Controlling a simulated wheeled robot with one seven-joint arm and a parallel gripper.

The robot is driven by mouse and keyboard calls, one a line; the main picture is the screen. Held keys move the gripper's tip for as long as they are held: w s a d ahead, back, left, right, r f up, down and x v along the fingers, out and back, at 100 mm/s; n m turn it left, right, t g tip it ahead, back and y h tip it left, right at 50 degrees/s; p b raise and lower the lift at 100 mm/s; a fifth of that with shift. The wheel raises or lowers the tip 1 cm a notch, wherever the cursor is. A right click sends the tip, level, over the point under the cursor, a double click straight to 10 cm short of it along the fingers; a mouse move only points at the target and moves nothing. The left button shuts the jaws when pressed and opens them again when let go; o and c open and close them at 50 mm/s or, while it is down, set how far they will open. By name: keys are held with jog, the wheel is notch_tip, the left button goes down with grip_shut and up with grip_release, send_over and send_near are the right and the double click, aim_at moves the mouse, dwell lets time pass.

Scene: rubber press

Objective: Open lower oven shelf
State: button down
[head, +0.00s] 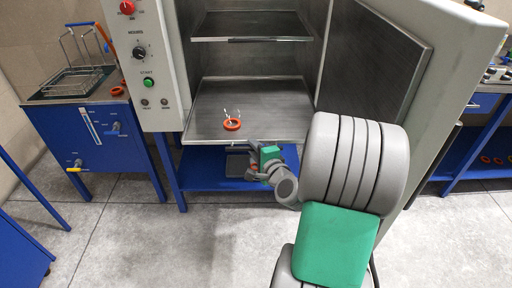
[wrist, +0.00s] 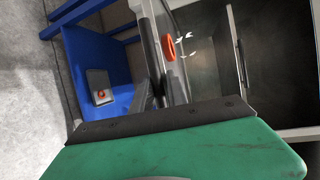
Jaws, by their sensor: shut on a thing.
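The lower oven shelf (head: 270,102) is a dark metal tray in the open oven, with its front edge near the oven's front opening. An orange ring (head: 232,124) with small white prongs lies on it. The ring also shows in the wrist view (wrist: 170,48). My gripper (head: 256,148) is at the middle of the lower shelf's front edge, shut on its handle. In the wrist view my fingers (wrist: 160,92) reach the long front bar of the shelf (wrist: 149,45). The exact contact is partly hidden by the green gripper body.
The upper shelf (head: 252,26) is inside the oven, above. The open oven door (head: 440,70) stands at right, close to my arm. The control panel (head: 142,65) is at left. A blue stand (head: 205,177) is beneath. Grey floor in front is clear.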

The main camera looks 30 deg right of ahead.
jog(key=shift+s+a+f, duration=0.1)
jog(key=shift+s+f, duration=0.05)
jog(key=shift+f, duration=0.35)
jog(key=c, duration=1.6)
grip_release()
jog(key=shift+c, duration=0.2)
jog(key=shift+o, duration=1.2)
jog(key=shift+r, duration=0.15)
jog(key=d+v, duration=0.1)
jog(key=v, duration=0.6)
jog(key=shift+s+a, duration=0.25)
jog(key=shift+a, duration=0.2)
jog(key=shift+r, duration=0.1)
